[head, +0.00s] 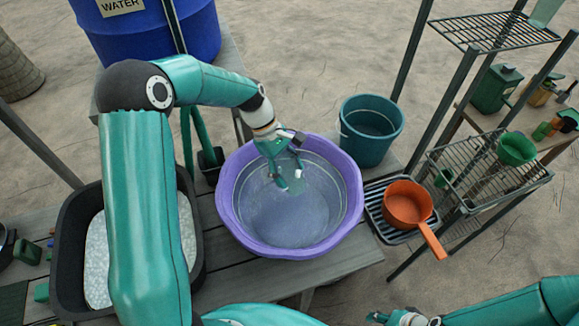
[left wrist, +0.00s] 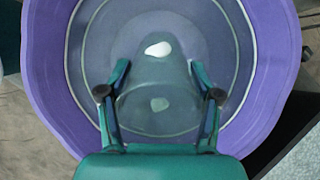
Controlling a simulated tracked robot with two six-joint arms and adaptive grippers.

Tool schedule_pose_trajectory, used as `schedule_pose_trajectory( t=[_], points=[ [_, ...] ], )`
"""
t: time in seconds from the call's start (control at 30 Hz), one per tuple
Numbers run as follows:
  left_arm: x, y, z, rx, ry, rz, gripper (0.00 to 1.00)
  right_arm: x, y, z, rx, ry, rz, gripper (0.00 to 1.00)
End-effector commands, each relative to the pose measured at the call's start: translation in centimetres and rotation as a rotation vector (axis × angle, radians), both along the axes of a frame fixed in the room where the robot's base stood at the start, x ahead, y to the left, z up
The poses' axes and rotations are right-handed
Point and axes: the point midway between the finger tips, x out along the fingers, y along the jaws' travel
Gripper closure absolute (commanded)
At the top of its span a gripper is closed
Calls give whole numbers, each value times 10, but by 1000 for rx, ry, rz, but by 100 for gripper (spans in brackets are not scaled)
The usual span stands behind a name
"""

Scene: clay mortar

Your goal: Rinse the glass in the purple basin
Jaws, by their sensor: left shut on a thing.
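The purple basin (head: 232,205) stands on the slatted table and holds clear, greyish water. In the head view the glass is faint and partly hidden by the fingers. I cannot tell how deep it is in the water. My right gripper (head: 382,317) is at the bottom edge in the head view, away from the basin, and its jaws are too small to read.
A teal bucket (head: 371,148) stands close behind the basin's right side. An orange saucepan (head: 407,203) sits on a dark rack to the right. A black tub (head: 65,255) of white pellets is at left. A blue water barrel (head: 150,40) stands behind. Metal shelving rises at right.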

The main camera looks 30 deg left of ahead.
Motion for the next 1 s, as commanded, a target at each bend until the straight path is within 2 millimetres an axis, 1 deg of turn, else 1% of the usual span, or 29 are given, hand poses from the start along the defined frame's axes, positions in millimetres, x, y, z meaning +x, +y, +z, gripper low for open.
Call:
schedule_pose_trajectory(
  t=[0.03,0.7,0.9,1.0],
  points=[
    [0,0,-13,-1,1,1,79,0,0,-11,0,0,0,60],
    [-1,1,-99,-1,2,4,79,0,0,-78,0,-1,0,60],
    [-1,2,-119,0,1,3,79,0,0,-93,0,-1,0,60],
    [-1,2,-124,0,0,4,79,0,0,-97,0,-1,0,60]
  ],
)
